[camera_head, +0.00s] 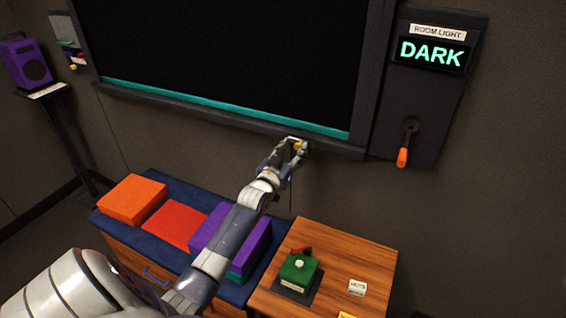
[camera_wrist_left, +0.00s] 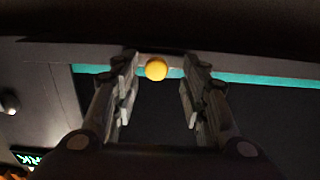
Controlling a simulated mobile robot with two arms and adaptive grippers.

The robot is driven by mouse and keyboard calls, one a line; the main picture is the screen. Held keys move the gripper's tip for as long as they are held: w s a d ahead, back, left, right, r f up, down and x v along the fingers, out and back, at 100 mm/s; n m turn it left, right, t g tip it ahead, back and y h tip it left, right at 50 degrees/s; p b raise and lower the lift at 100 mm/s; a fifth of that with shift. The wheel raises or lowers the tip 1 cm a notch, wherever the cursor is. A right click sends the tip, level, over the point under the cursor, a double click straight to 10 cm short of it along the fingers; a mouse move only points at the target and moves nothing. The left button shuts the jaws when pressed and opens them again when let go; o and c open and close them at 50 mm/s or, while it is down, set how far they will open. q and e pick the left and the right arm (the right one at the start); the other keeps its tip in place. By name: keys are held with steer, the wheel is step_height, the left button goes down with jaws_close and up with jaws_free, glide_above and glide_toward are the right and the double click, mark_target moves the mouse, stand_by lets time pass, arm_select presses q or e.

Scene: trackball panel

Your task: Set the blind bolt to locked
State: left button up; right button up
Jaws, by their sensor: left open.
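The blind bolt appears as a small round yellow knob (camera_head: 298,146) at the lower edge of the dark window with the teal strip. In the left wrist view the yellow knob (camera_wrist_left: 156,69) sits between the two fingertips, with a gap on each side. My left gripper (camera_head: 295,149) is open at the knob, its fingers on either side of it. The left gripper also shows in the wrist view (camera_wrist_left: 160,72). The bolt's track and any lock marking are not visible. My right gripper is not in view.
A panel reading DARK (camera_head: 433,54) with an orange-handled lever (camera_head: 403,157) is on the wall to the right. Below stand a blue bench (camera_head: 165,182) with orange, red and purple blocks, and a wooden table (camera_head: 355,270) with a green box (camera_head: 299,272). A purple speaker (camera_head: 28,62) stands far left.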

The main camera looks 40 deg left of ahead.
arm_select(q)
steer(key=v, duration=1)
steer(key=shift+s, duration=0.3)
steer(key=shift+a, duration=0.15)
steer(key=s+d+f+m+g+h, duration=0.1)
steer(key=s+d+f+g, duration=0.25)
steer(key=f, duration=0.85)
steer(key=s+d+f+g+h, duration=0.1)
steer(key=s+d+f+g, duration=0.2)
steer(key=f, duration=0.9)
steer(key=s+d+f+m+g+h, duration=0.1)
steer(key=s+d+f, duration=0.3)
steer(key=f, duration=0.8)
steer(key=s+d+f+m+g, duration=0.1)
steer(key=s+d+f+g, duration=0.35)
steer(key=s+f, duration=0.9)
steer(key=s+d+f+m+g, duration=0.1)
steer(key=s+d+f+g, duration=0.1)
steer(key=s, duration=1)
steer(key=s+d+f+m+g+h, duration=0.1)
steer(key=s+d+f, duration=0.3)
steer(key=s, duration=0.7)
steer(key=shift+s+f+g, duration=0.35)
steer(key=shift+f+g, duration=0.35)
steer(key=shift+f, duration=0.2)
steer(key=shift+c, duration=0.8)
